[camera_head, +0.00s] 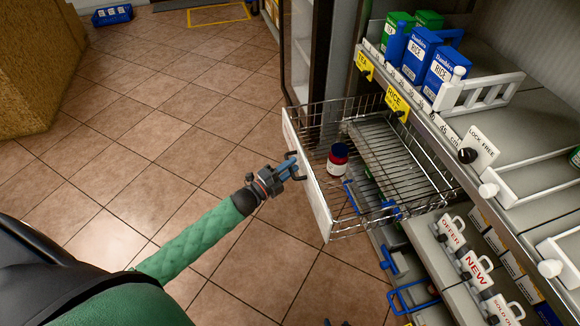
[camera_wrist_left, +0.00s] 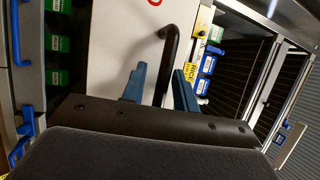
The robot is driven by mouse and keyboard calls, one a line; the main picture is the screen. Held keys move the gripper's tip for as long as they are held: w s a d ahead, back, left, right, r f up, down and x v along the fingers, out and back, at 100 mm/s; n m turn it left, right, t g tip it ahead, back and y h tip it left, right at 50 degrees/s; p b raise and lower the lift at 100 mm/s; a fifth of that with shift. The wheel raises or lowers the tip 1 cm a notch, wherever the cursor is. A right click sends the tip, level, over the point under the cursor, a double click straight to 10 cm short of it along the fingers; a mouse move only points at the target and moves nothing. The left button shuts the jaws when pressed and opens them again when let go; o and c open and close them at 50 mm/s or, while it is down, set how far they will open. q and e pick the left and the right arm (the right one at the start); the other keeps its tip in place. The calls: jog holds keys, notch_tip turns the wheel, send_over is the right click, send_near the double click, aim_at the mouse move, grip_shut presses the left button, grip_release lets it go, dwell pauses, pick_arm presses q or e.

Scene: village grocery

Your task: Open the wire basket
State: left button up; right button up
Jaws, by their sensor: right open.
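The wire basket (camera_head: 390,160) is a pull-out drawer of metal wire with a white front panel (camera_head: 308,182), standing out from the shelf unit in the head view. A dark jar with a red and white label (camera_head: 338,157) stands inside it. My left gripper (camera_head: 293,170) is at the panel's outer face, at its dark handle. In the left wrist view the handle (camera_wrist_left: 171,50) runs between the two blue fingers (camera_wrist_left: 160,84), with gaps visible, so the gripper looks open around it. Any contact is hidden.
Shelves with rice and tea boxes (camera_head: 440,68) and white rails (camera_head: 480,92) are at the right. Blue-handled items (camera_head: 410,296) sit below the basket. Tiled floor (camera_head: 120,150) to the left is clear, up to a tan block (camera_head: 45,75) and a blue crate (camera_head: 112,15).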

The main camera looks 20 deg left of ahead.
dwell(0.3)
pick_arm(q)
jog(key=v, duration=0.7)
jog(key=shift+s+a, duration=0.2)
jog(key=shift+s, duration=0.1)
dwell(0.4)
